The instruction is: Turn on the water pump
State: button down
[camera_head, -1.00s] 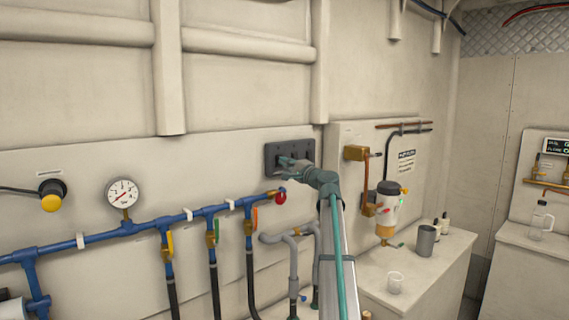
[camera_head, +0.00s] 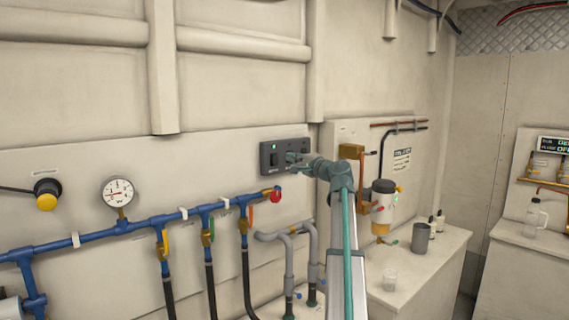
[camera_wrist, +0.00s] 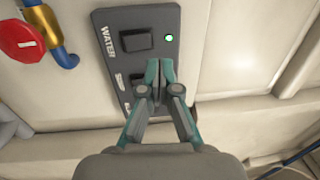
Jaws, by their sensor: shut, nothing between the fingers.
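The dark switch panel (camera_head: 266,168) is on the wall; it also fills the upper middle of the wrist view (camera_wrist: 107,52). Its rocker switch marked WATER (camera_wrist: 137,39) is uncovered, and a small green light (camera_wrist: 169,38) beside it is lit; the light also shows in the head view (camera_head: 274,147). My gripper (camera_head: 290,157) is shut and empty in front of the right part of the panel. In the wrist view its fingertips (camera_wrist: 160,68) partly cover another switch below the WATER one. I cannot tell whether they touch the panel.
A blue pipe (camera_head: 95,236) with a pressure gauge (camera_head: 118,191), several valves and a red knob (camera_head: 276,196) runs below the panel. A filter unit (camera_head: 383,205) and a grey cup (camera_head: 422,238) are on the right. The wall above the panel is clear.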

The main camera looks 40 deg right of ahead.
jog(key=s+r+b, duration=0.1)
jog(key=s, duration=0.5)
jog(key=shift+s+r+b, duration=0.15)
jog(key=shift+s+b, duration=0.1)
jog(key=shift+b, duration=0.05)
